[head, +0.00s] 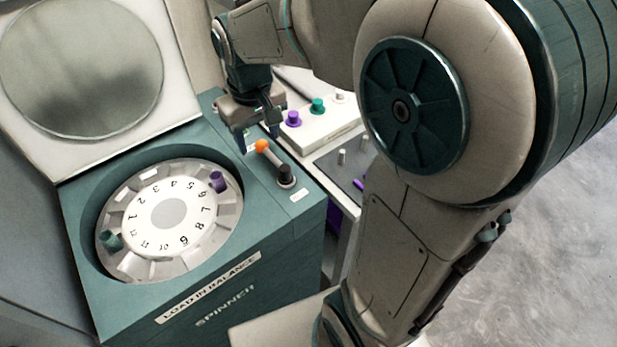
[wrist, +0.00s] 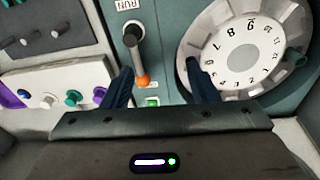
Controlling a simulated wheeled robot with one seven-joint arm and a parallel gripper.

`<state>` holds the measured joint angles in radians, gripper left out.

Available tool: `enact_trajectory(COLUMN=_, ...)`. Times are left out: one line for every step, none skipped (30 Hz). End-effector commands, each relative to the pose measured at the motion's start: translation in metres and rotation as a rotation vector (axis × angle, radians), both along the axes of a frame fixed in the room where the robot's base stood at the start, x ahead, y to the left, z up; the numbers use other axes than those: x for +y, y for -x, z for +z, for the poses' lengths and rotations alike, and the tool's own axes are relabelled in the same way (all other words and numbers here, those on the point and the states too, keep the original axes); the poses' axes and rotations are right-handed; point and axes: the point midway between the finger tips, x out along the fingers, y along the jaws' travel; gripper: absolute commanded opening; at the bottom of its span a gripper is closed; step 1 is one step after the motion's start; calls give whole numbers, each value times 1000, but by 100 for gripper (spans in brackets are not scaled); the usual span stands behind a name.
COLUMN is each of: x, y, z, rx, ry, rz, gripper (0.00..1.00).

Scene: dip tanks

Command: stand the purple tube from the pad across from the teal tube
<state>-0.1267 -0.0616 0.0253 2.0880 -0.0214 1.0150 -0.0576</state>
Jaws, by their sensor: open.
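The teal tube (head: 110,241) sits in the spinner's rotor (head: 168,213) at the left rim, by the 12; it also shows at the right in the wrist view (wrist: 296,57). A purple tube (head: 217,181) sits in a rotor slot by the 6, diametrically across from the teal tube. In the wrist view I cannot make out that purple tube. My gripper (head: 257,137) is open and empty above the spinner's top, right of the rotor.
A green light (wrist: 152,100) shows near the lever tip. Right of the spinner, a white block (head: 320,128) carries purple, teal and white knobs. A dark pad (head: 335,170) holds grey pegs and a purple piece (head: 360,184).

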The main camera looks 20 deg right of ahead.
Motion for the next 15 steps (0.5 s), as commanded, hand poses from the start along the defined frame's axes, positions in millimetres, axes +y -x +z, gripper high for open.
enact_trajectory(x=-9, y=18, z=5, rx=-24, ry=-5, rz=-28, gripper=54)
enact_trajectory(x=-14, y=27, z=6, rx=-37, ry=-8, rz=-41, gripper=54)
enact_trajectory(x=-20, y=40, z=7, rx=-53, ry=-13, rz=-61, gripper=54)
enact_trajectory(x=-24, y=50, z=7, rx=-65, ry=-16, rz=-75, gripper=54)
enact_trajectory(x=-28, y=59, z=7, rx=-78, ry=-19, rz=-90, gripper=54)
enact_trajectory(x=-32, y=71, z=6, rx=-93, ry=-23, rz=-109, gripper=54)
enact_trajectory(x=-36, y=80, z=5, rx=-104, ry=-26, rz=-124, gripper=54)
enact_trajectory(x=-38, y=88, z=4, rx=-114, ry=-28, rz=-135, gripper=54)
enact_trajectory(x=-41, y=98, z=3, rx=-128, ry=-32, rz=-150, gripper=54)
enact_trajectory(x=-44, y=104, z=1, rx=-137, ry=-35, rz=-161, gripper=54)
enact_trajectory(x=-45, y=111, z=-1, rx=-144, ry=-36, rz=-171, gripper=54)
enact_trajectory(x=-47, y=118, z=-3, rx=-152, ry=-38, rz=-180, gripper=54)
enact_trajectory(x=-48, y=122, z=-4, rx=-159, ry=-40, rz=-187, gripper=54)
enact_trajectory(x=-49, y=125, z=-5, rx=-163, ry=-42, rz=-192, gripper=54)
enact_trajectory(x=-50, y=129, z=-6, rx=-170, ry=-43, rz=-199, gripper=54)
